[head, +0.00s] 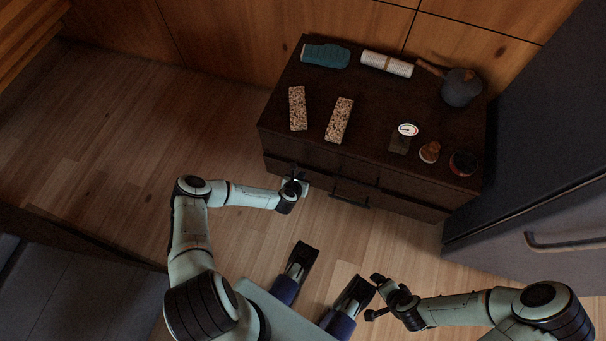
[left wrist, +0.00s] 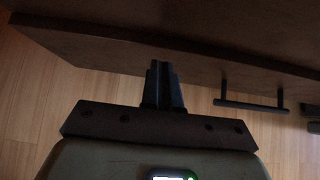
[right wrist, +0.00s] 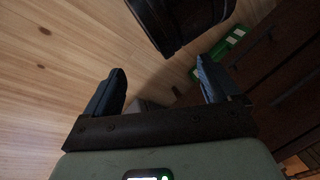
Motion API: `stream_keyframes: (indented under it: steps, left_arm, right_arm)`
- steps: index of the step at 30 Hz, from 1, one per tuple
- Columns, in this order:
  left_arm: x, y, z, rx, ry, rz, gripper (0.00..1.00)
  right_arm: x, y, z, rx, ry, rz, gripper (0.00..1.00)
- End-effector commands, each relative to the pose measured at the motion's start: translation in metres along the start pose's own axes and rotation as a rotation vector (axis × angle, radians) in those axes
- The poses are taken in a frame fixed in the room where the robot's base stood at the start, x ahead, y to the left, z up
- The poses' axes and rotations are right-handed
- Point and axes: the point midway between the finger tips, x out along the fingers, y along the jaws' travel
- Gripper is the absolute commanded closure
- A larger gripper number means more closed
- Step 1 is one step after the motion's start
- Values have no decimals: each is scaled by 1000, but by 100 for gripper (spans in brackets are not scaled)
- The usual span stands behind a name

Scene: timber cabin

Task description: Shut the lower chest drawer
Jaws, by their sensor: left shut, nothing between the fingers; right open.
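The dark brown chest (head: 325,166) stands against the wall, with drawer fronts facing me. The lower drawer front (head: 322,186) has a dark bar handle (head: 348,201), also seen in the left wrist view (left wrist: 250,104). How far the drawer stands out is hard to tell in this dim light. My left gripper (head: 292,181) is shut and empty at the left part of the chest front. In the left wrist view its fingertips (left wrist: 161,67) overlap the dark panel's lower edge; contact is unclear. My right gripper (head: 374,297) is open and empty, low over the floor, away from the chest.
On the chest top lie two speckled bars (head: 298,108), a teal item (head: 325,55), a white roll (head: 386,64), a grey pot (head: 461,88), a small scale (head: 400,142) and small items. A grey cabinet (head: 530,150) stands at right. Wood floor (head: 130,130) is clear at left.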

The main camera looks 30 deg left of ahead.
Motion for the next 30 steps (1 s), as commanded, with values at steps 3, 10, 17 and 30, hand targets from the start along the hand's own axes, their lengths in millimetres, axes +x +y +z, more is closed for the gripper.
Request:
stream_keyframes:
  steps: [3,10,17,30]
  left_arm:
    - [8,0,6,2,1,0,100]
    - [11,0,10,1,1,0,100]
    - [12,0,11,1,0,0,100]
    - [28,0,29,2,-8,0,100]
  right_arm:
    - [4,1,-6,1,16,1,10]
    - [5,2,-7,2,22,1,10]
    - [5,2,-7,2,22,1,10]
    - [12,4,-17,4,49,3,10]
